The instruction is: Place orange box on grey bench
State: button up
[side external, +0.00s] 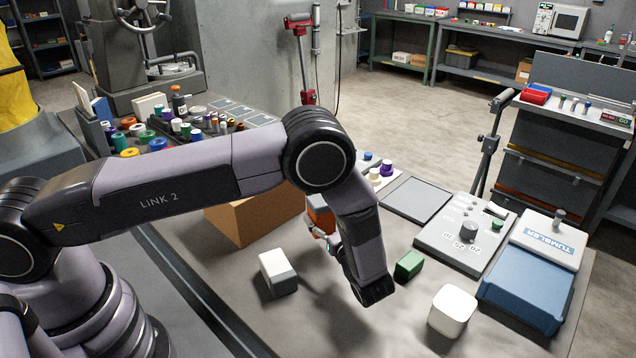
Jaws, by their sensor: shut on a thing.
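The orange box (320,218), with a grey upper part, is partly hidden behind my wrist. My gripper (335,241) is shut on it, though the wrist covers most of the fingers. The box is in front of the right end of a brown carton. The grey bench (390,335) spreads under my arm. I cannot tell whether the orange box touches the bench or is held just above it.
A white-and-grey box (278,272), a green block (409,265) and a white rounded container (453,309) stand near my wrist. The brown carton (250,222) is behind my arm. A control panel (465,235) and blue tumbler unit (525,285) stand right. Bare bench lies in front.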

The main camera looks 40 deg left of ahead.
aim_at(326, 231)
jog(key=shift+w+f, duration=0.2)
jog(key=shift+f, duration=0.1)
jog(key=shift+w+f, duration=0.15)
jog(key=shift+f, duration=0.75)
jog(key=shift+w+f, duration=0.1)
jog(key=shift+f, duration=0.8)
jog(key=shift+f, duration=0.15)
jog(key=o, duration=1.2)
